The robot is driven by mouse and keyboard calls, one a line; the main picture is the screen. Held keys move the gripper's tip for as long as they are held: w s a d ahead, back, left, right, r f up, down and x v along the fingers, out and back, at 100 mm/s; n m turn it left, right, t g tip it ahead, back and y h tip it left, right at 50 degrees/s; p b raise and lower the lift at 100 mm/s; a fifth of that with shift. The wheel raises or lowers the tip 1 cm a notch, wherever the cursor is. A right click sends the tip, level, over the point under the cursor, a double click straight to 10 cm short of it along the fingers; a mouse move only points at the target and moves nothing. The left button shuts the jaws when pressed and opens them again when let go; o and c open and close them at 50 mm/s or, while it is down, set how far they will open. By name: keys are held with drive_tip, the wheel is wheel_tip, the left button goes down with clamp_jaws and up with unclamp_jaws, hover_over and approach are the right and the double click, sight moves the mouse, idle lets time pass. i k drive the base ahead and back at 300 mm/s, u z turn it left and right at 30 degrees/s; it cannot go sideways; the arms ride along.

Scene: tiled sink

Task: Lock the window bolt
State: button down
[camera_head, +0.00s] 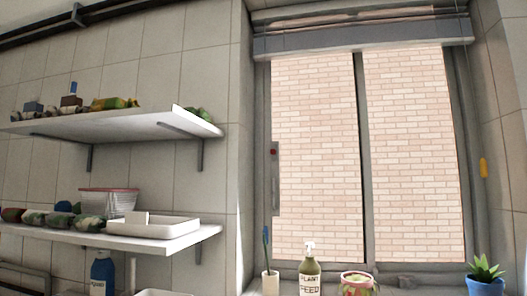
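The window (362,150) has two tall panes split by a dark upright bar, with a brick wall behind the glass. On its left frame is a narrow grey upright plate with a small red dot, which looks like the window bolt (274,185). I cannot tell whether the bolt is locked. My gripper is not in view.
On the sill stand a cup with a toothbrush-like stick (270,283), a plant feed bottle (309,276), a patterned pot (356,283) and a potted plant (486,277). Two loaded wall shelves (130,124) are at left. A rolled blind (360,35) tops the window.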

sight(273, 150)
drive_tip(key=u, duration=0.95)
drive_tip(key=i, duration=0.35)
drive_tip(key=z, duration=0.05)
